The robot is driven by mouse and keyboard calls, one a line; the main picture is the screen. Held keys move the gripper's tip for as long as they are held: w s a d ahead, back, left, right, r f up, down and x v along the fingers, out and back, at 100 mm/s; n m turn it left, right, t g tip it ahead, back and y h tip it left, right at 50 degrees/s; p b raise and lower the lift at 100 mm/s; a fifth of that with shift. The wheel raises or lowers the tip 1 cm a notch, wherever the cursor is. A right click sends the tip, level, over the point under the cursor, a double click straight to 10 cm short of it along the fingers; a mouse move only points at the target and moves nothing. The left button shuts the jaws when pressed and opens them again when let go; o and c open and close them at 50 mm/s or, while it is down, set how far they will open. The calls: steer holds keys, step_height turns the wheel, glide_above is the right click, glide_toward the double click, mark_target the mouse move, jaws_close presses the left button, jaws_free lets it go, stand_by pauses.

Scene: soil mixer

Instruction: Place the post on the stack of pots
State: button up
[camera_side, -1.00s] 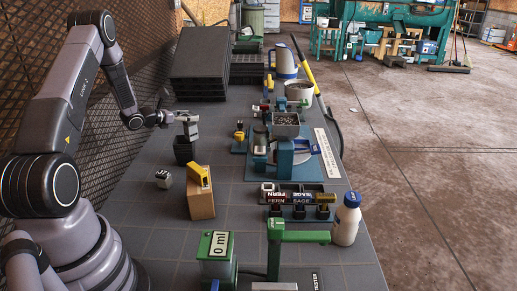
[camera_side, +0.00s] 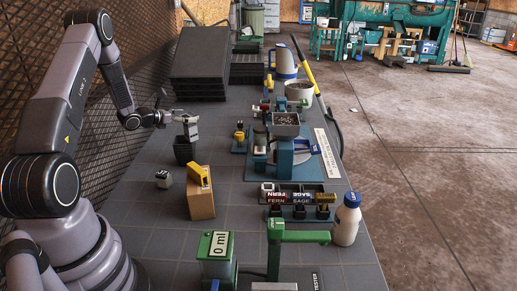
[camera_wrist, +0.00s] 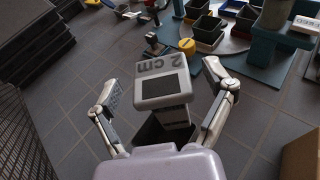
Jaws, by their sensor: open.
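The post (camera_side: 191,131) is pale grey with a dark square on its head. It stands in or on the stack of black pots (camera_side: 184,152) in the side view; I cannot tell how deep it sits. In the wrist view the post's head (camera_wrist: 163,87), marked "2 cm", is in the middle, with a black pot (camera_wrist: 150,132) partly hidden below it. My gripper (camera_wrist: 170,92) is open, with one finger on each side of the post and a visible gap to both. In the side view my gripper (camera_side: 170,116) is just left of the post's top.
A blue station with a gravel tray (camera_side: 285,124) is to the right. Black stacked trays (camera_side: 200,65) stand behind. Bare bench lies left of the pots.

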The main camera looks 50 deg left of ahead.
steer(key=v, duration=0.6)
steer(key=w+d+r+m+g+h, duration=0.1)
steer(key=w+d+r+m+h, duration=0.1)
steer(key=d+r+m+h, duration=0.65)
steer(key=s+d+r+m+g, duration=0.2)
steer(key=d+r+m+g, duration=0.15)
steer(key=d, duration=0.35)
steer(key=s+d+r+m+g, duration=0.2)
steer(key=s+d+r+m, duration=0.15)
steer(key=d, duration=0.45)
steer(key=s+d+r+m+g, duration=0.1)
steer(key=d+r+m+g, duration=0.1)
steer(key=d+m, duration=0.4)
steer(key=s+d+r+m+y, duration=0.1)
steer(key=s+r+m+y, duration=0.1)
steer(key=s+m+y, duration=0.2)
steer(key=s+d+r+m+y, duration=0.2)
steer(key=s+m+y, duration=0.2)
steer(key=s+m, duration=0.6)
steer(key=s, duration=0.4)
steer(key=shift+s+d+r+m, duration=0.2)
steer(key=shift+d+r+m, duration=0.1)
steer(key=shift+m, duration=0.05)
steer(key=shift+g, duration=0.25)
